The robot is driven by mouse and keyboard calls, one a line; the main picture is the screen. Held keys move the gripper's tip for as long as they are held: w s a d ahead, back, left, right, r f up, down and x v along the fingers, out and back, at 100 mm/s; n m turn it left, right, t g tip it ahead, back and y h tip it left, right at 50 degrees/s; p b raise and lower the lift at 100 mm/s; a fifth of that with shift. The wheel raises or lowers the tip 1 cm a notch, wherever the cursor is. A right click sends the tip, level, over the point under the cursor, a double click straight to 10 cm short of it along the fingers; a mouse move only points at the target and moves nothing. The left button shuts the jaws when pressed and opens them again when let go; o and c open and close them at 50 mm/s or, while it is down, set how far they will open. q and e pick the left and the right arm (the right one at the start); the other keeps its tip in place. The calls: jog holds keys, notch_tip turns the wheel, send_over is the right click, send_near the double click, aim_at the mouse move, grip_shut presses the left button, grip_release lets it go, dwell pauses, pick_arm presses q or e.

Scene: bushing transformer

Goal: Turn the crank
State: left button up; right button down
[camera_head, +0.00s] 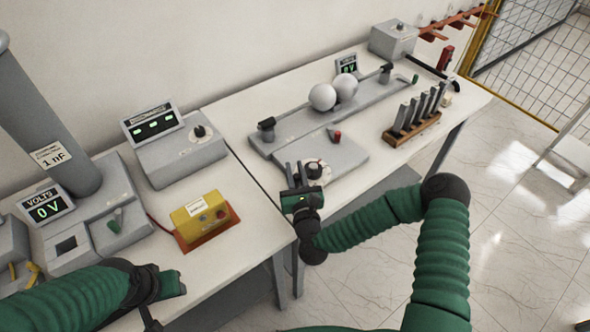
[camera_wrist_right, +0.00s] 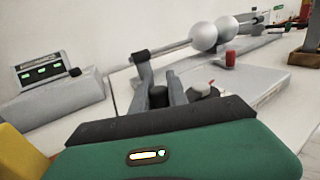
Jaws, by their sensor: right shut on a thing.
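The crank (camera_head: 314,170) is a round dark-and-white part on the front of the grey sphere-gap unit (camera_head: 338,158). Its round base (camera_wrist_right: 204,91) shows right of my fingers in the right wrist view. My right gripper (camera_head: 295,170) is at the crank's left side. Its fingers (camera_wrist_right: 160,88) are shut around a black upright handle (camera_wrist_right: 158,96), which appears to be the crank's handle. The handle's lower part is hidden by the gripper body. My left gripper (camera_head: 168,284) is low at the left, apart from the crank; its fingers are not clear.
Two white spheres (camera_head: 333,95) sit on the unit behind the crank. A red knob (camera_head: 336,136) is close to its right. A yellow button box (camera_head: 201,217) and a grey display unit (camera_head: 180,152) stand left. A wooden rack (camera_head: 411,132) stands right.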

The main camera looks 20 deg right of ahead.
jog(key=shift+d, duration=0.2)
jog(key=shift+s+d+f+n+y, duration=0.1)
jog(key=shift+s+d+n+y, duration=0.05)
jog(key=shift+n+y, duration=0.2)
jog(key=shift+s+d+y+b, duration=0.1)
jog(key=shift+s+y+b, duration=0.25)
jog(key=shift+s, duration=0.05)
jog(key=c, duration=1.3)
grip_release()
